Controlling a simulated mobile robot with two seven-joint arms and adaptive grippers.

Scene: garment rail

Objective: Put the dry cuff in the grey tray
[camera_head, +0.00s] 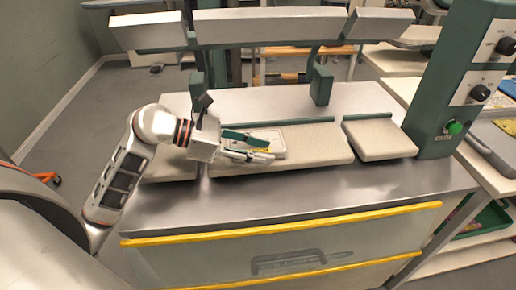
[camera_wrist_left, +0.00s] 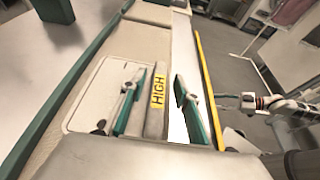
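My left gripper (camera_head: 258,146) is over the padded press bed, its fingers pointing right. In the left wrist view its two green-padded fingers (camera_wrist_left: 158,90) are apart, on either side of a grey bar with a yellow HIGH label (camera_wrist_left: 158,90). The bar lies along a pale flat plate (camera_wrist_left: 90,95); I cannot tell whether the fingers touch it. A white arm (camera_wrist_left: 285,107), apparently my right one, shows at the right of the wrist view; its small dark end (camera_wrist_left: 248,102) is too small to read. I cannot make out a cuff for certain. A grey tray-like piece (camera_head: 492,150) lies on the right-hand table, partly cut off.
Beige padded beds (camera_head: 378,138) lie on the metal worktop (camera_head: 300,192). A long pressing head (camera_head: 270,25) hangs above. A green control column (camera_head: 460,80) with knobs stands at the right. A green crate (camera_head: 487,222) sits below the side table. The front worktop is clear.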

